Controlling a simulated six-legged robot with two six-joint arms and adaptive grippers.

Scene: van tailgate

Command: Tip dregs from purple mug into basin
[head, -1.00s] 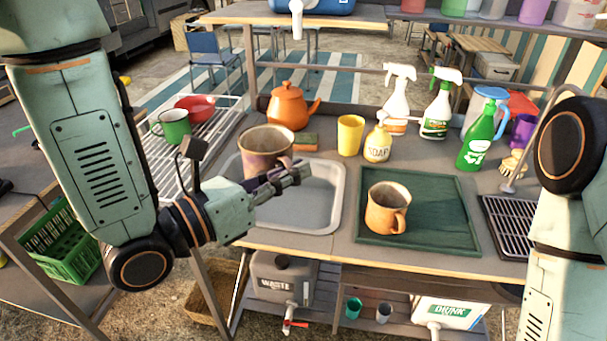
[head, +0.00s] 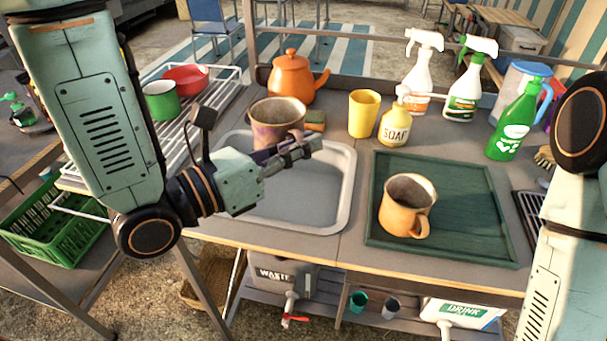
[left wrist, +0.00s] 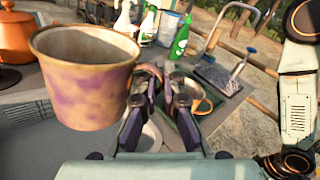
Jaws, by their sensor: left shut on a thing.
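The purple mug (head: 276,122), tan with purple patches, is held upright above the back of the grey basin (head: 301,207). My left gripper (head: 300,149) is shut on its handle, which shows in the left wrist view (left wrist: 148,72) between the fingers. The mug (left wrist: 84,85) fills the left of that view. Its inner wall shows at the rim; its bottom and any dregs are hidden. The basin is empty where I can see it. My right gripper is out of view; only part of my right arm shows at the right edge.
An orange mug (head: 406,205) stands on the green tray (head: 487,235) right of the basin. Behind the basin are an orange teapot (head: 291,78), a sponge (head: 315,120), a yellow cup (head: 363,113) and a soap bottle (head: 395,126). A wire rack (head: 222,95) stands left.

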